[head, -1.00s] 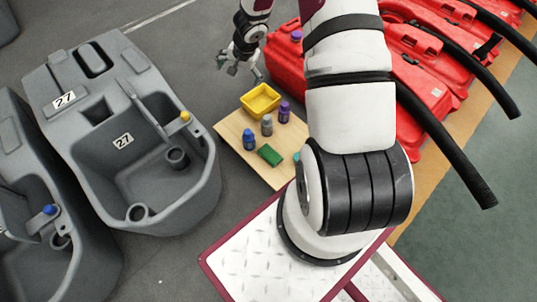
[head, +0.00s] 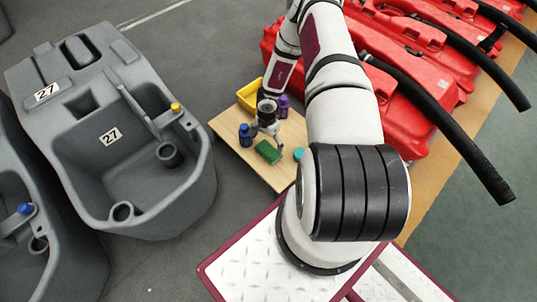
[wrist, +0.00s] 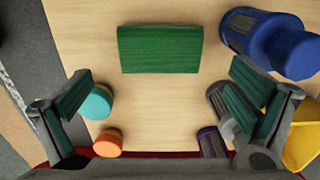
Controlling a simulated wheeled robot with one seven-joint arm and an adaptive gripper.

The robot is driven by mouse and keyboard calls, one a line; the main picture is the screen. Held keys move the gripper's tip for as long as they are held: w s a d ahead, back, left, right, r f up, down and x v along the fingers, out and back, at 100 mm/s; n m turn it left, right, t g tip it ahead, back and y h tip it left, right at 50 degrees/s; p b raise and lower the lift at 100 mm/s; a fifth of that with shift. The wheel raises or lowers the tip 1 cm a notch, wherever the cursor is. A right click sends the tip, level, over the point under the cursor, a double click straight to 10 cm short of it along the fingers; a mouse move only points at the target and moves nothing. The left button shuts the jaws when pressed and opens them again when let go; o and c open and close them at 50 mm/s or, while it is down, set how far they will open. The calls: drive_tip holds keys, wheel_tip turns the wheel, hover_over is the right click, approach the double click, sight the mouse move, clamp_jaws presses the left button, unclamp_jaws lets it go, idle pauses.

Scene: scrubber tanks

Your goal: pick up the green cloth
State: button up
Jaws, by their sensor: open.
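The green cloth (head: 267,152) lies as a flat folded block on a tan board (head: 282,180). In the wrist view the cloth (wrist: 160,46) is at the top centre, fully visible, with its long side across the picture. My gripper (head: 266,133) is above the board, close to the cloth. In the wrist view my gripper (wrist: 160,88) is open, its two fingers wide apart at left and right with nothing between them. The cloth lies ahead of the fingertips, apart from them.
A blue bottle (wrist: 270,42) stands right of the cloth. A purple bottle (wrist: 212,142), a teal item (wrist: 98,102), an orange item (wrist: 108,142) and a yellow bin (wrist: 303,133) are around the fingers. Grey tanks (head: 140,200) stand left, red tanks (head: 400,110) right.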

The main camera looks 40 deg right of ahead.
sight(269, 150)
drive_tip(key=shift+d+f+b, duration=0.15)
drive_tip(key=shift+f+b, duration=0.8)
drive_tip(key=shift+f, duration=0.85)
drive_tip(key=shift+d+f+b, duration=0.1)
drive_tip(key=shift+f+b, duration=0.85)
drive_tip(key=shift+f, duration=0.85)
drive_tip(key=shift+r, duration=0.1)
drive_tip(key=shift+c, duration=0.2)
drive_tip(key=c, duration=0.8)
